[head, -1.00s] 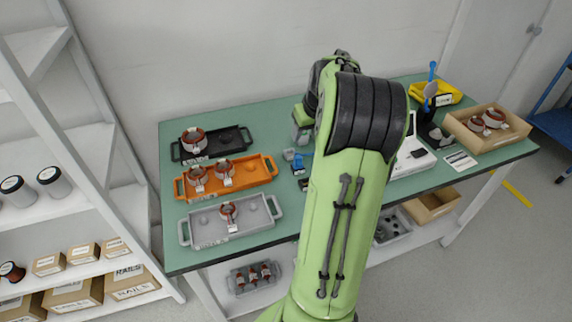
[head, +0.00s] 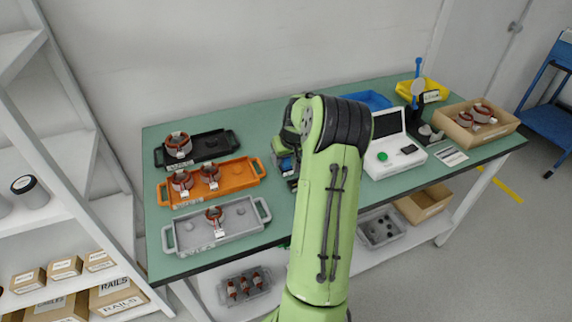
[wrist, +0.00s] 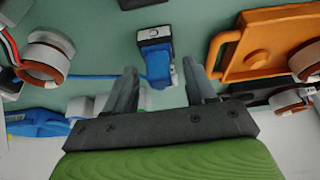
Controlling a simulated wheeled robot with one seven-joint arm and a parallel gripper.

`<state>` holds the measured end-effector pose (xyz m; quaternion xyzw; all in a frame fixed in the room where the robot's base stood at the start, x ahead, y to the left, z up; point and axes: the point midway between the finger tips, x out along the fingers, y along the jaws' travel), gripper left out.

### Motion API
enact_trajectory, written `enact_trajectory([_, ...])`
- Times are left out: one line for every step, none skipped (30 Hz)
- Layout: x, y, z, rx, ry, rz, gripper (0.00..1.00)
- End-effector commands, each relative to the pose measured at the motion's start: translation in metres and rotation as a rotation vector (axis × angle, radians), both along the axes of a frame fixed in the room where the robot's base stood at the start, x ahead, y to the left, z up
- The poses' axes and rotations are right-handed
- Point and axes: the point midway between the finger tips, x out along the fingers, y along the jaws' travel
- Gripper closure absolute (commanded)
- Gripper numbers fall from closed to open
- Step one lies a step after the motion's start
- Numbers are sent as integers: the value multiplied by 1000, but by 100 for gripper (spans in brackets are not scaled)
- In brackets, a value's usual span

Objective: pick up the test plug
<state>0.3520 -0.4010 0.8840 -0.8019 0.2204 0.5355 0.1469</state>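The test plug appears to be the small blue block (wrist: 159,66) with a black and white end, lying on the green table in the wrist view. A thin blue cable runs by it to the left. My gripper (wrist: 162,84) is open, its two grey fingers spread either side of the blue block's line. The block shows beyond and between the fingertips; nothing is held. I cannot tell how high the fingers are above it. In the head view, my arm hides most of this spot; a bit of blue (head: 287,163) shows left of the arm.
The orange tray (head: 228,184) with stators is close by; it shows right of the fingers in the wrist view (wrist: 228,40). A black tray (head: 218,148) and a grey tray (head: 240,221) flank it. A white tester (head: 390,160) stands right of my arm.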

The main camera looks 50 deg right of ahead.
Motion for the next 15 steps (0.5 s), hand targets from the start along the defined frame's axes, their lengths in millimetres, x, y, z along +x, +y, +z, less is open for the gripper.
enact_trajectory([0,0,0,0,0,0,51])
enact_trajectory([0,0,0,0,0,0,55])
enact_trajectory([0,0,0,0,0,0,62])
enact_trajectory([0,0,1,1,1,0,66])
enact_trajectory([0,0,1,1,1,0,71])
enact_trajectory([0,0,1,1,1,0,77])
enact_trajectory([0,0,1,1,0,0,81])
enact_trajectory([0,0,1,1,0,0,86])
enact_trajectory([0,0,1,1,0,0,92])
enact_trajectory([0,0,1,1,0,0,97])
enact_trajectory([0,0,1,1,0,0,100])
enact_trajectory([0,0,1,1,0,0,100])
enact_trajectory([0,0,1,1,0,0,100])
enact_trajectory([0,0,1,1,0,0,100])
enact_trajectory([0,0,1,1,0,0,100])
